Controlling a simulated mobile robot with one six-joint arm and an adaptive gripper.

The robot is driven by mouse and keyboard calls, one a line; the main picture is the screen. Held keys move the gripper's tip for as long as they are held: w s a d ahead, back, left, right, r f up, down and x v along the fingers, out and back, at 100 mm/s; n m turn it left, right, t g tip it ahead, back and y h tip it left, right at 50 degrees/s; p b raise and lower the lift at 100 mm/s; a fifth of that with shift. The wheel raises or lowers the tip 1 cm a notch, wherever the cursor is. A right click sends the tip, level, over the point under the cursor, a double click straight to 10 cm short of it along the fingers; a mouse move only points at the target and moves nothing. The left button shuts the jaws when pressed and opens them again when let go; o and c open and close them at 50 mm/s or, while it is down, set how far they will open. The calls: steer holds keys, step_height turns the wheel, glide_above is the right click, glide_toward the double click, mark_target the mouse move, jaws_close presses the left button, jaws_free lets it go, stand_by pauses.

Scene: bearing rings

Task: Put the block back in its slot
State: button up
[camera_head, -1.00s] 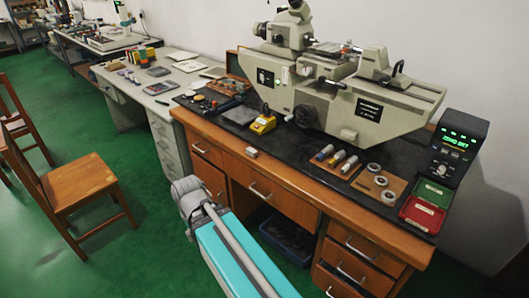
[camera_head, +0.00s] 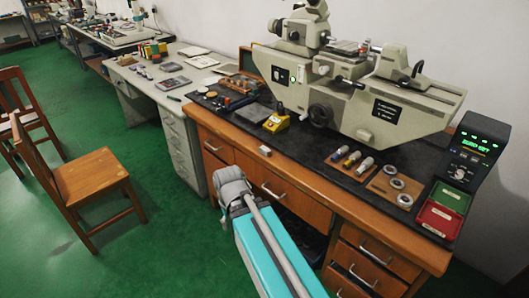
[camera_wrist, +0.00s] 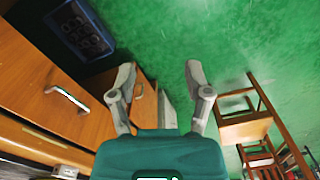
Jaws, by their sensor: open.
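In the head view my arm is in front of the bench, and the fingers cannot be made out.
A large measuring machine (camera_head: 385,100) fills the back of the bench. A yellow device (camera_head: 277,122), a wooden board with rings (camera_head: 388,187), red (camera_head: 437,217) and green trays (camera_head: 452,196) and a display unit (camera_head: 474,150) stand around it. A chair (camera_head: 90,178) is at left on open floor.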

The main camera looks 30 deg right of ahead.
steer(key=w+d+r+n+t+p, duration=0.1)
steer(key=w+d+r+p, duration=0.4)
steer(key=d, duration=0.3)
steer(key=w+d+r+n+t+y+p, duration=0.1)
steer(key=w+d+r+t+p, duration=0.1)
steer(key=w+d+r+p, duration=0.3)
steer(key=w+d+r+n+t+p, duration=0.1)
steer(key=w+d+r+p, duration=0.4)
steer(key=w+d, duration=0.5)
steer(key=d+r, duration=0.1)
steer(key=d, duration=0.1)
steer(key=shift+d+r+n, duration=0.4)
steer(key=b, duration=0.7)
glide_above(266, 149)
steer(key=s+d, duration=0.1)
steer(key=s, duration=0.1)
step_height(266, 149, down, 8)
steer(key=shift+s+r, duration=0.1)
steer(key=shift+r, duration=0.15)
steer(key=shift+f+b, duration=0.25)
steer(key=shift+b, duration=0.1)
steer(key=shift+w+a+b+x, duration=0.15)
steer(key=shift+b+x, duration=1)
steer(key=shift+x, duration=0.15)
steer(key=shift+w+a+b+x, duration=0.15)
steer(key=shift+b+x, duration=1)
steer(key=shift+x, duration=0.15)
steer(key=shift+r, duration=0.15)
steer(key=shift+c, duration=0.2)
